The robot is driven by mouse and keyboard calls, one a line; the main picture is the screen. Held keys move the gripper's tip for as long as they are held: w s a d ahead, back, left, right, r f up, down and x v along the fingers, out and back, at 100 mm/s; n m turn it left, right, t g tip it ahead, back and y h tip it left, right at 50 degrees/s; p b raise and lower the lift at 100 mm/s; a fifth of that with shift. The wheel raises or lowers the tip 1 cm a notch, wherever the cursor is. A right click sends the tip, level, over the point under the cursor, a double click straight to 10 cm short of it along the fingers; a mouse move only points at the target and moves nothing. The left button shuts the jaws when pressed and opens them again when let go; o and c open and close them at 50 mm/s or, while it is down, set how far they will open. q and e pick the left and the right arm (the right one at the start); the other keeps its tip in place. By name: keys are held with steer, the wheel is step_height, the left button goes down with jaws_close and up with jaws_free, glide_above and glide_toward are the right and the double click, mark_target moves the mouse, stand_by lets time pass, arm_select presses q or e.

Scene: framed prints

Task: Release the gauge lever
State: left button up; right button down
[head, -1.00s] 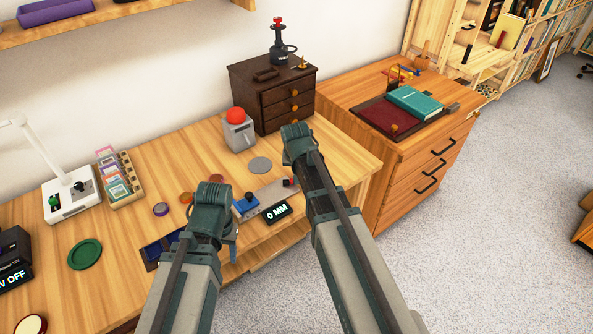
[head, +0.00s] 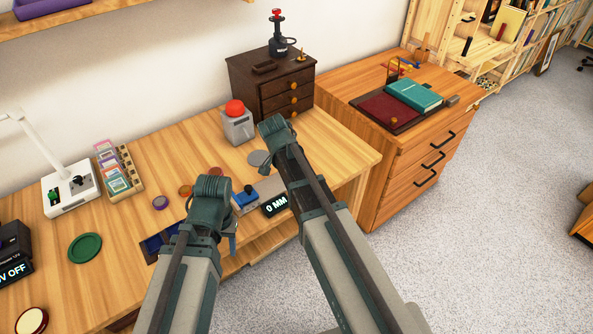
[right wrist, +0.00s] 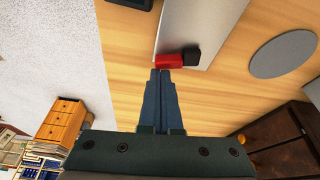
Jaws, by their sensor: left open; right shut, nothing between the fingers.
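The gauge shows a grey plate, a blue block with a black knob (head: 246,196) and a display (head: 275,205) reading 0 MM. In the right wrist view its grey plate (right wrist: 205,28) carries a red lever tip (right wrist: 169,61) beside a black block (right wrist: 192,55). My right gripper (right wrist: 160,72) is shut and empty, its fingertips right at the red tip; I cannot tell whether they touch. In the head view my right arm hides the lever. My left gripper (head: 231,240) is open beside the blue block, its fingers mostly hidden by its wrist.
A grey box with a red button (head: 236,120) and a dark drawer chest (head: 270,85) stand behind my right arm. A grey disc (right wrist: 284,55) lies near the gauge. A blue tray (head: 158,243) and a green disc (head: 85,248) lie to the left.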

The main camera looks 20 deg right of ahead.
steer(key=shift+w, duration=0.15)
steer(key=shift+w+a, duration=0.4)
steer(key=shift+w, duration=0.2)
steer(key=shift+d, duration=0.1)
steer(key=shift+w+d, duration=0.3)
steer(key=shift+d, duration=0.1)
steer(key=shift+w+d, duration=0.7)
steer(key=shift+d, duration=0.3)
steer(key=shift+d+r+p, duration=0.15)
steer(key=shift+r+p, duration=0.45)
steer(key=p+v, duration=0.8)
steer(key=v, duration=0.1)
steer(key=shift+s, duration=0.25)
steer(key=shift+f, duration=0.15)
